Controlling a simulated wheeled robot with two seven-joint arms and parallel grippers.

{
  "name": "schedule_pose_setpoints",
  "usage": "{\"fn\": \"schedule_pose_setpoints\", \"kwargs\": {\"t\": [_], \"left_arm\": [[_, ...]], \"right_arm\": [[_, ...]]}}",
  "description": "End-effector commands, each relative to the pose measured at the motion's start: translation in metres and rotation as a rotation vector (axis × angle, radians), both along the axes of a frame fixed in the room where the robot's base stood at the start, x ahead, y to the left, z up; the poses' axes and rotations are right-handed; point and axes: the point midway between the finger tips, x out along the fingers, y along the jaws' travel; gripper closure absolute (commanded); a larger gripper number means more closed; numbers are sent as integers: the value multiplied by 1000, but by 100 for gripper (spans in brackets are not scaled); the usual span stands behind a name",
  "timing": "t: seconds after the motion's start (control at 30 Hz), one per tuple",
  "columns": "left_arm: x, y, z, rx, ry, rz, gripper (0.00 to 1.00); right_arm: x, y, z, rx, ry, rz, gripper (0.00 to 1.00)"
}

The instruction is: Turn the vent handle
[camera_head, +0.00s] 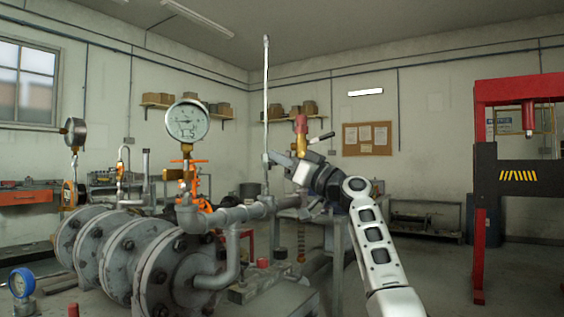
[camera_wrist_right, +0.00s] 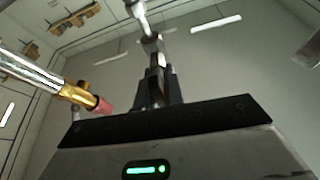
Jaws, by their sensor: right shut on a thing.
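My right gripper (camera_head: 280,160) reaches in from the right at mid-picture, beside the slim upright pipe (camera_head: 266,95) above the grey pipework. In the right wrist view its fingers (camera_wrist_right: 157,85) are shut on the vent handle (camera_wrist_right: 148,38), a slim grey metal piece that runs up from between them. Most of the gripped part is hidden by the fingers. A brass fitting with a red end (camera_head: 301,135) shows just above my gripper. It also appears left of the fingers in the wrist view (camera_wrist_right: 90,98), apart from them. My left gripper is not in view.
A round pressure gauge (camera_head: 188,121) stands left of the upright pipe. Large grey flanges (camera_head: 165,275) and a pipe elbow (camera_head: 225,270) fill the lower left. A red and black press frame (camera_head: 484,170) stands at the right. Open floor lies between my arm and the press.

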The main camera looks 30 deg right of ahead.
Motion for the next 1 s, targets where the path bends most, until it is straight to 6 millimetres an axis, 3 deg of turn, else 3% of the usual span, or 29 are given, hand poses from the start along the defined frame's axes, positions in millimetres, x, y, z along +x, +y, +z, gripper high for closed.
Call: {"fn": "schedule_pose_setpoints", "kwargs": {"t": [0.4, 0.5, 0.83, 1.0], "left_arm": [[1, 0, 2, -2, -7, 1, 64], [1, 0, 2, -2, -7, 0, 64], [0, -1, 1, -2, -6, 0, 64], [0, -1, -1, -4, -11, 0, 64]], "right_arm": [[0, 0, 0, -5, -4, -1, 100], [0, 0, 0, -5, -4, -1, 68], [-1, -1, -1, -5, -4, -1, 68], [-15, -10, -10, -8, -4, -4, 68]]}}
